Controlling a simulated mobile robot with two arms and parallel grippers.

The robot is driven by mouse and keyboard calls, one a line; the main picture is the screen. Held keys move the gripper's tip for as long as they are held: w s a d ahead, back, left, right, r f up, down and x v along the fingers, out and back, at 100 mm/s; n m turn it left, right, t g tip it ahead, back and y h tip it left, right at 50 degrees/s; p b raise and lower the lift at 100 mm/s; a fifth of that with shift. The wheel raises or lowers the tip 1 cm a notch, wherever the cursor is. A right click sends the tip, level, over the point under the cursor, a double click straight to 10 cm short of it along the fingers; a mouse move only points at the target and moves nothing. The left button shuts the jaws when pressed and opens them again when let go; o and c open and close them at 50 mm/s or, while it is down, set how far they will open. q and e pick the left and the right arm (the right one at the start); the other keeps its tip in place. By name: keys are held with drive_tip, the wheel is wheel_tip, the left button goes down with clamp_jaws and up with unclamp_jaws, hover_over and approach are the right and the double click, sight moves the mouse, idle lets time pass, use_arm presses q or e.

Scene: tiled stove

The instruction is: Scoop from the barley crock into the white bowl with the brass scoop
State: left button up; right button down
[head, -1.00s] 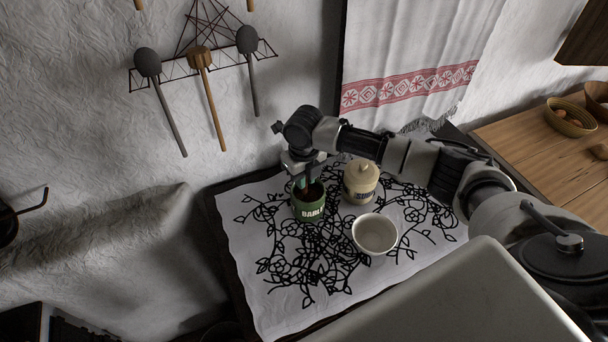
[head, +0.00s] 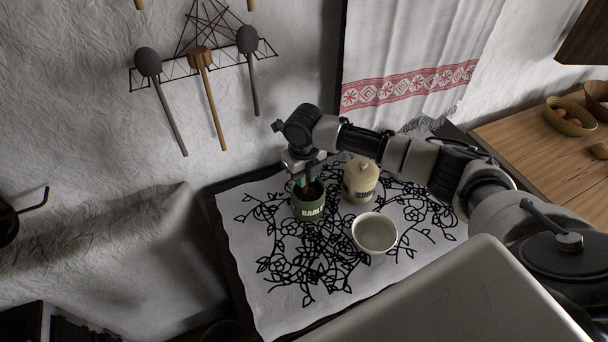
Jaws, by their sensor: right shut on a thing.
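The green barley crock (head: 309,210), with white lettering on its front, stands open on the patterned cloth. My right gripper (head: 303,182) points down at the crock's mouth, its fingers at or just above the rim. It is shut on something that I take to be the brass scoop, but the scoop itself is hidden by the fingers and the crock. The white bowl (head: 375,233) stands upright to the right and nearer, and looks empty. My left gripper is not in view.
A cream lidded crock (head: 360,181) stands close to the right of the barley crock, under my right forearm. A white cloth with black flowers (head: 270,300) covers the table. Utensils (head: 205,75) hang on the wall. Baskets (head: 570,117) stand on a wooden counter at right.

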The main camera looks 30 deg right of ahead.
drive_tip(key=shift+r+p, duration=1.1)
drive_tip(key=shift+r, duration=0.4)
drive_tip(key=shift+r+p, duration=0.5)
drive_tip(key=shift+r, duration=2.35)
